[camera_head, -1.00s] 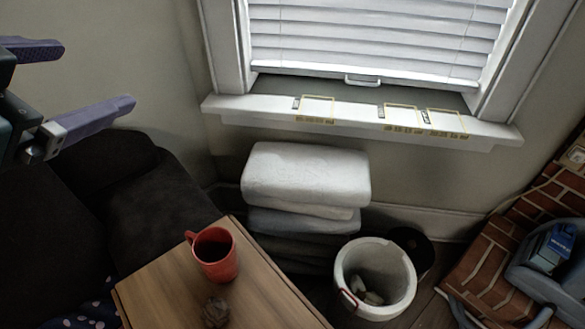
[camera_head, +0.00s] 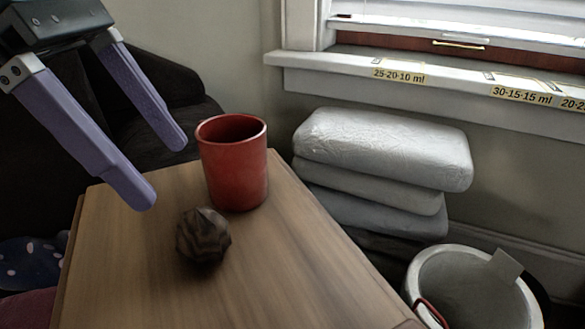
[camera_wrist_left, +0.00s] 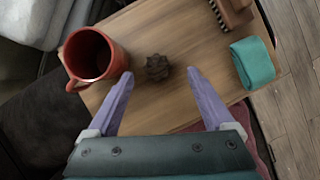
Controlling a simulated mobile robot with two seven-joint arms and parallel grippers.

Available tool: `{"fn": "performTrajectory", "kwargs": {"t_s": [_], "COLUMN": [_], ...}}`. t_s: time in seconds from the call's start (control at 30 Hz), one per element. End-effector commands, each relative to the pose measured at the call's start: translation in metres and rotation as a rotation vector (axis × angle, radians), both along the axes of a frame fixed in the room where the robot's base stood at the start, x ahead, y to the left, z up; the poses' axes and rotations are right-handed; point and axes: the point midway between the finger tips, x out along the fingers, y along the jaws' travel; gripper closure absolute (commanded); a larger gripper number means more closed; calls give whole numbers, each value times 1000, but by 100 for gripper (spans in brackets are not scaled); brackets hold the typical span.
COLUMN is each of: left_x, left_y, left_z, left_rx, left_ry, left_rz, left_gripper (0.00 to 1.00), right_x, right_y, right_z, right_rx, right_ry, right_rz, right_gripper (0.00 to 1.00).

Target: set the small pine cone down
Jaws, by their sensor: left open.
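The small pine cone (camera_head: 203,237), brown and ridged, rests on the wooden table (camera_head: 290,285) just in front of the red mug (camera_head: 235,175). My left gripper (camera_head: 167,170) is open and empty, above the table's left edge, to the left of the mug and the cone. In the left wrist view the pine cone (camera_wrist_left: 157,67) shows just beyond and between the open fingertips (camera_wrist_left: 160,72), apart from both. The mug (camera_wrist_left: 92,57) stands to the left there, upright with its handle toward the lower left. My right gripper is not in view.
A teal rolled cloth (camera_wrist_left: 252,62) and a brown brush-like block (camera_wrist_left: 232,12) lie on the table in the left wrist view. Stacked white bundles (camera_head: 385,150) and a white bin (camera_head: 470,285) stand beyond the table. A windowsill (camera_head: 430,75) runs behind. The table's near part is clear.

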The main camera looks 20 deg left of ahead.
Motion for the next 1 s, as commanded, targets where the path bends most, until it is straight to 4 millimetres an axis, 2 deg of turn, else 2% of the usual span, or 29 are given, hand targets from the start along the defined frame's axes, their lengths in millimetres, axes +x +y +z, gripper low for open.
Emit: {"fn": "performTrajectory", "kwargs": {"t_s": [0.1, 0.3, 0.47, 0.7, 1.0], "left_x": [1, 6, 8, 15, 17], "left_y": [9, -2, -6, -15, -18], "left_z": [-17, -43, -56, -92, -98], "left_rx": [51, 49, 48, 45, 48], "left_ry": [8, 8, 9, 9, 8], "left_rz": [2, 2, 3, 1, 3], "left_gripper": [14, 14, 14, 14, 14], "right_x": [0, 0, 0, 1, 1], "right_y": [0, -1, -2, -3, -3], "right_z": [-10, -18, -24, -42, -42], "right_rx": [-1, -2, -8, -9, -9], "right_ry": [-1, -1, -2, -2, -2], "right_rz": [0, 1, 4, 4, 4], "right_gripper": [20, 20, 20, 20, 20]}}
